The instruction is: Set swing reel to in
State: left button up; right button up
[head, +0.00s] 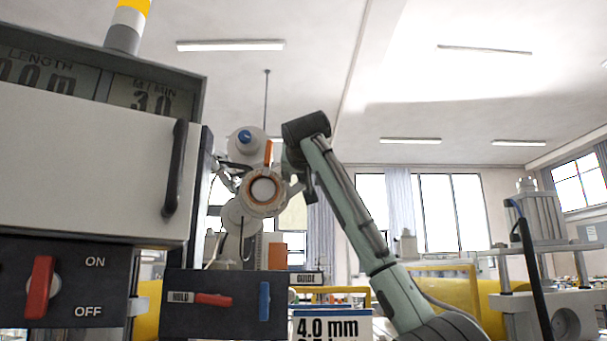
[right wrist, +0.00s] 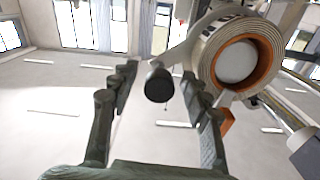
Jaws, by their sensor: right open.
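A reel (head: 264,191), pale with an orange-brown core, hangs in the middle of the head view and looks like the swing reel. In the right wrist view the reel (right wrist: 236,62) is large at upper right, on a pale arm. A dark round knob (right wrist: 158,86) on that arm shows between my fingers. My right gripper (head: 293,179) is just right of the reel in the head view, partly blended with the parts behind it. In the right wrist view my right gripper (right wrist: 159,74) is open, its fingers either side of the knob with gaps visible. My left gripper is out of view.
A cabinet with a white panel (head: 85,155) and black handle (head: 174,168) fills the left. Below are a red ON/OFF switch (head: 39,287) and a box with a red HOLD lever (head: 213,299) and blue lever (head: 264,301). Machine cylinders (head: 532,215) stand at right.

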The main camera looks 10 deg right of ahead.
jog(key=shift+w, duration=0.15)
jog(key=shift+c, duration=0.4)
grip_shut()
jog(key=shift+f, duration=0.15)
